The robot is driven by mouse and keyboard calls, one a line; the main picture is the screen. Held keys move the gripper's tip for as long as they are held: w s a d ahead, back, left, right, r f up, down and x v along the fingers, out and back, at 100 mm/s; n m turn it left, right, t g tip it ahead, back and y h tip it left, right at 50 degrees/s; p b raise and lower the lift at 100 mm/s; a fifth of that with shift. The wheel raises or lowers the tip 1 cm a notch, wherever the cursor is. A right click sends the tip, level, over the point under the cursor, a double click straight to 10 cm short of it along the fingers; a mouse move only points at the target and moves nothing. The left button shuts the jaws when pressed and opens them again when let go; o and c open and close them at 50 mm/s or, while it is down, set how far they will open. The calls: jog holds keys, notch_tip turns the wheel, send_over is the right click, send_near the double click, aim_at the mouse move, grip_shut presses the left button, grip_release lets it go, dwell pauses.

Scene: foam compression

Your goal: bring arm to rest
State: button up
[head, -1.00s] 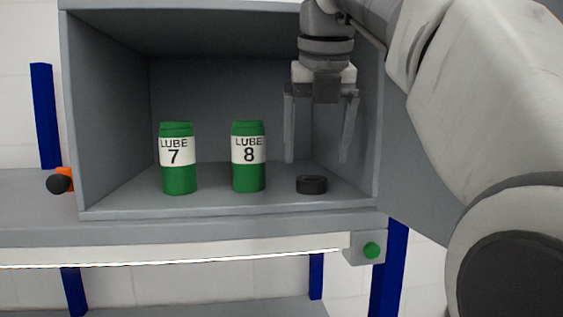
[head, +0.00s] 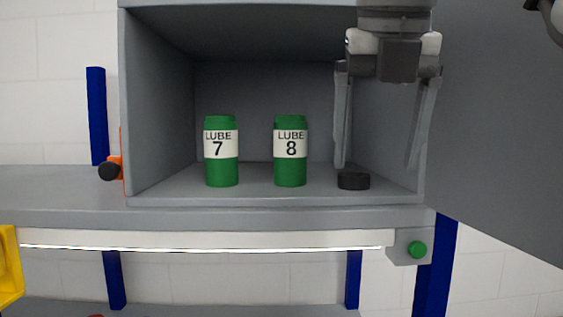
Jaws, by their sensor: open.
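My gripper (head: 377,166) hangs at the upper right in the head view, fingers pointing down and spread apart. It is open, with nothing between the fingers. It appears in front of the right part of a grey open-fronted cabinet (head: 160,197). Its left fingertip ends just above a black disc (head: 353,181) in the picture; I cannot tell the depth gap between them.
Two green cans stand upright in the cabinet, LUBE 7 (head: 221,173) and LUBE 8 (head: 290,173). A grey door panel (head: 500,120) is at the right. A green button (head: 418,249) sits below the shelf. A yellow object (head: 9,265) shows at the left edge.

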jog(key=s+f+m+b, duration=0.1)
jog(key=s+f+m, duration=0.2)
jog(key=f+m, duration=1.4)
jog(key=s+d+f+m+t+b, duration=0.1)
jog(key=s+f+m+b, duration=0.1)
jog(key=f+m, duration=1.5)
notch_tip(320, 180, down, 3)
jog(key=shift+s+d+f+y, duration=0.1)
jog(key=shift+s+d+y, duration=0.2)
jog(key=shift+s, duration=0.55)
